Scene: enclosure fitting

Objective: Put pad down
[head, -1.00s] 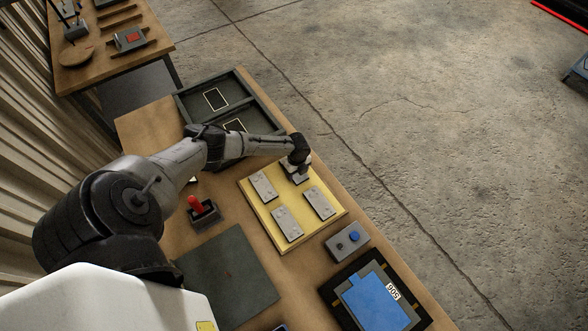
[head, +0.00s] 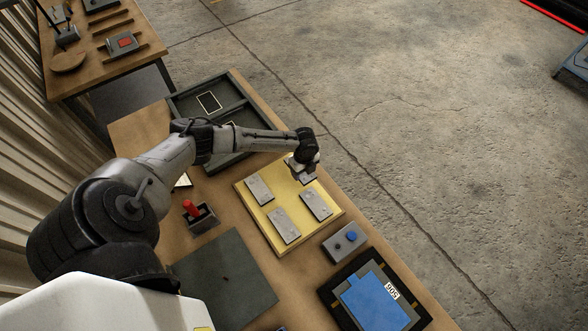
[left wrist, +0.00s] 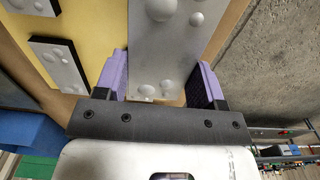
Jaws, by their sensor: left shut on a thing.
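My left gripper (head: 304,172) is over the far right corner of the yellow board (head: 246,214). In the left wrist view its purple-lined fingers (left wrist: 160,85) are shut on a grey pad (left wrist: 165,45) with round bumps. The held pad shows only in part in the head view (head: 309,178), mostly hidden by the gripper; I cannot tell whether it touches the board. Three other grey pads lie on the board: the left one (head: 258,190), the near one (head: 284,225) and the right one (head: 316,204). My right gripper is not in view.
A dark two-part tray (head: 235,86) stands behind the board. A red-handled switch (head: 191,209), a dark mat (head: 225,275), a button box (head: 346,242) and a blue panel (head: 376,302) in a black frame are nearby. The table's right edge is close to the gripper.

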